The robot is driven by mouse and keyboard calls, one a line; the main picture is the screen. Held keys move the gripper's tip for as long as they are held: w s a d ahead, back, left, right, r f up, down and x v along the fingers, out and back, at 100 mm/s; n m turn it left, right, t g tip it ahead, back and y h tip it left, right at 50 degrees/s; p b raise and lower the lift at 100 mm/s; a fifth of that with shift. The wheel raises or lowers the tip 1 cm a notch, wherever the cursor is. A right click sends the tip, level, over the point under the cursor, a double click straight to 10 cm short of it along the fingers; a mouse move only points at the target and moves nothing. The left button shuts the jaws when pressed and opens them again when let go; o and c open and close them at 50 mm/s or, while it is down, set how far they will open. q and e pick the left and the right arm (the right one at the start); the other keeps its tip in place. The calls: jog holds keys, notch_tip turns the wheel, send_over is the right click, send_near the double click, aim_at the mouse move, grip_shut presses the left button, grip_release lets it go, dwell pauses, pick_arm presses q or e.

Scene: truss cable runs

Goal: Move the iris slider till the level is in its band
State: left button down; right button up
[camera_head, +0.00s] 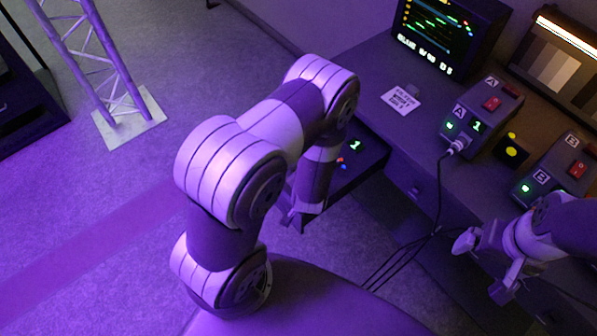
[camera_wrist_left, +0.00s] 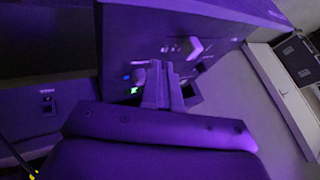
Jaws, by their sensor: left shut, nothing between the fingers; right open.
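My left gripper (camera_head: 293,220) shows small and partly hidden below my left arm, beside a dark panel with a green 1 (camera_head: 372,150). In the left wrist view the left gripper (camera_wrist_left: 163,88) is shut and empty, with its fingers in front of the dark panel face (camera_wrist_left: 225,32). A pale marking and small dark parts show on that face near the fingertips; I cannot tell which is the iris slider. The monitor (camera_head: 445,30) shows coloured traces and text too small to read. My right gripper (camera_head: 482,268) is open and empty, in front of the desk.
On the desk stand box A (camera_head: 482,112) and box B (camera_head: 562,172) with red switches, a yellow button (camera_head: 511,150), a white label card (camera_head: 401,101) and a grey-step chart (camera_head: 556,65). Cables hang at the desk front. A truss tower (camera_head: 125,108) stands on open floor.

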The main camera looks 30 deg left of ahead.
pick_arm(q)
jog(key=x, duration=0.6)
jog(key=shift+d, duration=0.1)
jog(key=a, duration=0.1)
jog(key=w+a, duration=0.1)
jog(key=shift+a+r, duration=0.15)
jog(key=shift+a, duration=0.15)
jog(key=shift+w+a, duration=0.1)
jog(key=shift+a, duration=0.35)
jog(key=shift+w, duration=0.15)
